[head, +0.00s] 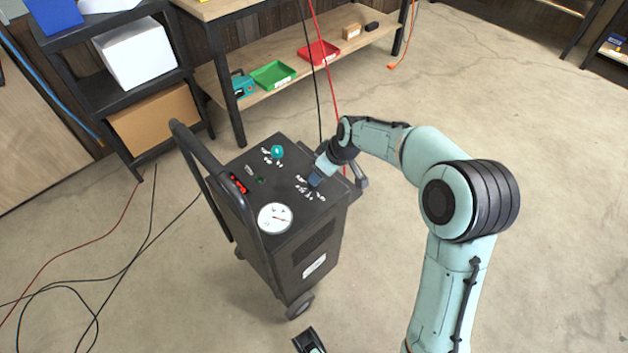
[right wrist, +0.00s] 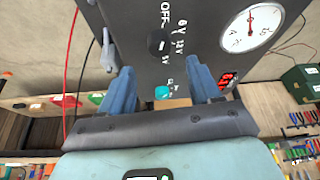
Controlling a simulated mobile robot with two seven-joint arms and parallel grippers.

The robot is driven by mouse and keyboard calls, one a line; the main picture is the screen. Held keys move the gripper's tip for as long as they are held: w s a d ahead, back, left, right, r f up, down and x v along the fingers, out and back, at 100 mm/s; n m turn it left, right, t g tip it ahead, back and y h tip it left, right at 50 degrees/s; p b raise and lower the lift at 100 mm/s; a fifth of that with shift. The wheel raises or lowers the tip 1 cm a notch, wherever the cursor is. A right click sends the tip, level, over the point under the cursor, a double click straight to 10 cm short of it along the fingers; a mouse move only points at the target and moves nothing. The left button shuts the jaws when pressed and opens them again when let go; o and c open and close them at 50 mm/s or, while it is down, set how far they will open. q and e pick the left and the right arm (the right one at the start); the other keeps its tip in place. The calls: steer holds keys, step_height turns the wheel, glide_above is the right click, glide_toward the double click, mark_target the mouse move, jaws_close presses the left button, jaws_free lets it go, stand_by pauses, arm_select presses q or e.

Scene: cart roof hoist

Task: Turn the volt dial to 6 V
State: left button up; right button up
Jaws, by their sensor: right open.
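The volt dial (right wrist: 158,42) is a round black knob on the dark top panel of the cart (head: 322,245). In the right wrist view, white labels reading OFF, 6V and 12V sit around it, with another partly readable one. I cannot tell where its pointer stands. My right gripper (right wrist: 160,70) is open and empty, its two blue-grey fingers apart with the dial centred beyond their tips. I see no contact. In the head view the right gripper (head: 315,181) is over the panel's right side and hides the dial.
The panel also carries a teal knob (head: 277,151), a white round gauge (head: 275,217) and a red display (head: 238,184). The cart's black handle (head: 205,150) rises on the left. A shelf with trays (head: 273,75) stands behind. Cables lie on the left floor; the right floor is clear.

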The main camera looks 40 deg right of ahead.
steer(key=b+x, duration=0.1)
steer(key=x, duration=0.6)
arm_select(q)
steer(key=shift+w+a+f, duration=0.2)
steer(key=shift+w+f, duration=0.35)
steer(key=shift+f, duration=0.05)
